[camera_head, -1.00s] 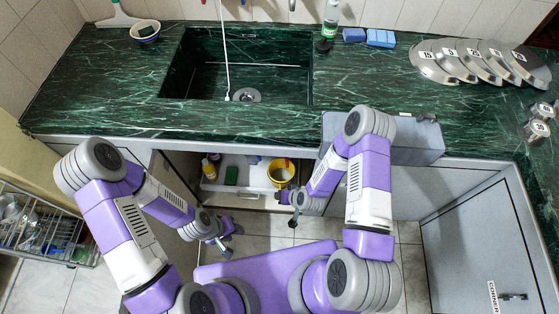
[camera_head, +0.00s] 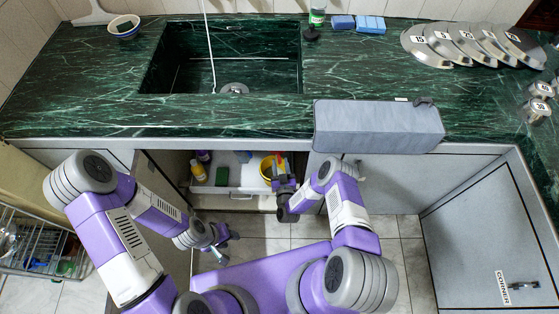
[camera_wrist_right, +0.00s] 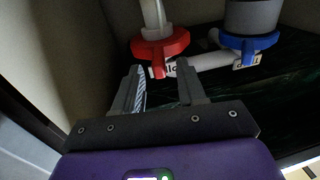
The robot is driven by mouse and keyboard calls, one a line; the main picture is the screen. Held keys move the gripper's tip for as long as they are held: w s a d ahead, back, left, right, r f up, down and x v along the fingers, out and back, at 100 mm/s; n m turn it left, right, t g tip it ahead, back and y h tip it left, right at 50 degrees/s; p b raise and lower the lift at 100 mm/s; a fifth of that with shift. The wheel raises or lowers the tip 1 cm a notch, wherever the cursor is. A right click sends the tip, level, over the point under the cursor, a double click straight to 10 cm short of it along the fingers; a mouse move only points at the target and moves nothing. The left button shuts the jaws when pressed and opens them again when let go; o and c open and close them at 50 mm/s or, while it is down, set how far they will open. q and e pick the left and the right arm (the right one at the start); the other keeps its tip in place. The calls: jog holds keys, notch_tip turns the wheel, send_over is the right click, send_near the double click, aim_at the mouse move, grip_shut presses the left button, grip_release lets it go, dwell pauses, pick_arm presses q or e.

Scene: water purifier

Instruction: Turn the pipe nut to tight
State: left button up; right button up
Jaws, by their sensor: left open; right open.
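In the right wrist view, a red winged pipe nut (camera_wrist_right: 161,46) sits at the lower end of a white pipe. A blue winged nut (camera_wrist_right: 249,43) sits under a grey cylinder to its right. Which nut is the task's one, I cannot tell. My right gripper (camera_wrist_right: 160,66) is open and empty, with its fingertips just below the red nut; contact is unclear. In the head view my right gripper (camera_head: 284,178) reaches into the open cabinet under the counter, where the nuts are hidden. My left gripper (camera_head: 226,249) is open and empty, low in front of the cabinet.
The cabinet holds a yellow bucket (camera_head: 267,169), a yellow bottle (camera_head: 198,171) and a green block (camera_head: 222,176). The counter edge (camera_head: 230,131) and a grey box (camera_head: 378,126) lie above my right arm. A wire rack (camera_head: 40,250) stands at left.

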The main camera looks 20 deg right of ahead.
jog(key=shift+w+d+b, duration=0.2)
jog(key=shift+w+b, duration=0.15)
jog(key=shift+w, duration=1.15)
grip_shut()
